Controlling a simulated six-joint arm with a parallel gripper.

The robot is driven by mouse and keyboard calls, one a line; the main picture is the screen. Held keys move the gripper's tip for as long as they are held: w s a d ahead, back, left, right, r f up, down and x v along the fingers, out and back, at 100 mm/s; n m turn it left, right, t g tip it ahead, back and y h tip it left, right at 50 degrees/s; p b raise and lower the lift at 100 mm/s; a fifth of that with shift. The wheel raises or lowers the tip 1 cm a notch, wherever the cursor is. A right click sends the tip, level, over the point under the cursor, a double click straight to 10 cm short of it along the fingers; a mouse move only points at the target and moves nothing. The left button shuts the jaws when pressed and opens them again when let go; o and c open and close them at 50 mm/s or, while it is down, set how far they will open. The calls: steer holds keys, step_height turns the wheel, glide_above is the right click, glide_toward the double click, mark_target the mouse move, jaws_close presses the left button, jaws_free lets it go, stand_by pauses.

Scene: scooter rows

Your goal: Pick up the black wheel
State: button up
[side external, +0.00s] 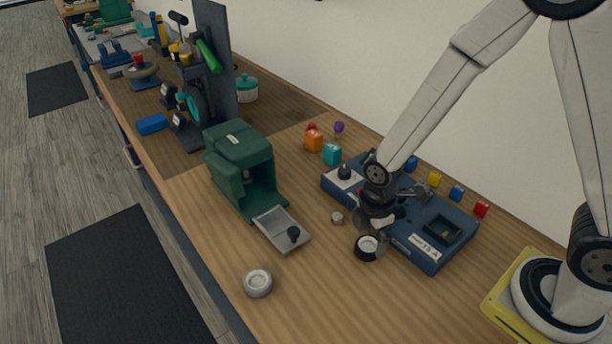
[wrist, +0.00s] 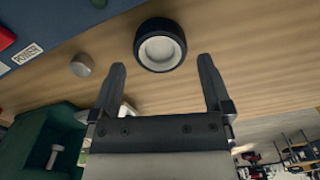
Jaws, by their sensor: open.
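The black wheel (side external: 366,248) has a white hub and lies on the wooden bench, close to the front edge of the blue base. In the wrist view the black wheel (wrist: 160,45) lies ahead of my fingertips, between their lines, and nothing touches it. My gripper (wrist: 162,62) is open and empty. In the side view my gripper (side external: 378,222) is just above and behind the wheel, partly merged with the dark parts there.
The blue base (side external: 425,262) borders the wheel. A small grey cylinder (side external: 337,217) stands to its left. A grey wheel (side external: 257,283) lies nearer the front edge. A green machine (side external: 240,170) with a grey tray (side external: 280,230) stands left. Bench right of the grey wheel is clear.

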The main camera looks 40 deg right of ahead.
mark_target(368, 247)
steer(key=shift+f, duration=1.6)
steer(key=c, duration=1.1)
steer(key=shift+r, duration=0.25)
steer(key=shift+r, duration=4.8)
